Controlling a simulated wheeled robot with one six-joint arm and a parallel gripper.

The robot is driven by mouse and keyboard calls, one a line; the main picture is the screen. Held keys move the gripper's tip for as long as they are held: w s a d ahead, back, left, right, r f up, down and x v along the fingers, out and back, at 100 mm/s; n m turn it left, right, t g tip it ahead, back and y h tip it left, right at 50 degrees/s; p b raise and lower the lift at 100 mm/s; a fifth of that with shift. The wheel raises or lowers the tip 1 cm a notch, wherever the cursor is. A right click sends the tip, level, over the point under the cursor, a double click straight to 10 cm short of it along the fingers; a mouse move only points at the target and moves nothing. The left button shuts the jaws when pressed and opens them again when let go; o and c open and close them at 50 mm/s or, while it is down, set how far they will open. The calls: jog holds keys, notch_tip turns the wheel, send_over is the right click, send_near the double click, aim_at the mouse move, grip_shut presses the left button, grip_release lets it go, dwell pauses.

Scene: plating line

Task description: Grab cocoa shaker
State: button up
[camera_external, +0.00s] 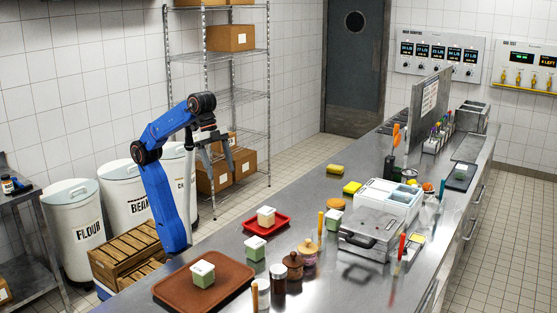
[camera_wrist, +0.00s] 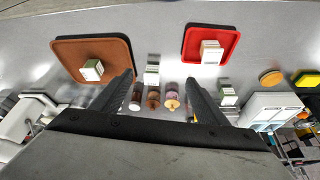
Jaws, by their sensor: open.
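A dark brown cylinder with a pale top, which looks like the cocoa shaker (camera_external: 278,280), stands upright on the steel counter, leftmost of three small containers. It also appears in the wrist view (camera_wrist: 136,98), partly beside the left finger. A brown knobbed jar (camera_external: 293,267) and a tan knobbed jar (camera_external: 308,253) stand close on its right. Labels are too small to read. My gripper (camera_external: 222,174) is open and empty, raised well above the counter, at its far-left side. In the wrist view the open fingers (camera_wrist: 162,78) frame the containers from above without touching them.
More such boxes (camera_external: 256,248) stand near the containers. A metal press (camera_external: 370,236) and white bins (camera_external: 395,192) stand to the right. Orange-handled tools (camera_external: 320,226) stand upright nearby.

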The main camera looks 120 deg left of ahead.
jog(key=w+d+m+h, duration=0.1)
jog(key=w+d+m, duration=0.15)
jog(key=w, duration=0.65)
jog(key=w+d+m, duration=0.2)
jog(key=w+d, duration=0.1)
jog(key=w, duration=0.6)
jog(key=m+g+h, duration=0.2)
jog(key=m, duration=0.1)
send_over(278, 267)
jog(key=s+a, duration=0.3)
jog(key=a, duration=0.1)
jog(key=shift+f, duration=4.2)
jog(key=x, duration=1.2)
jog(key=shift+w+a, duration=0.1)
jog(key=shift+w, duration=0.05)
jog(key=shift+a+x, duration=0.15)
jog(key=shift+x, duration=1.2)
jog(key=shift+a+x, duration=0.15)
jog(key=shift+x, duration=1.2)
jog(key=shift+f, duration=0.1)
jog(key=shift+c, duration=0.3)
jog(key=c, duration=1.2)
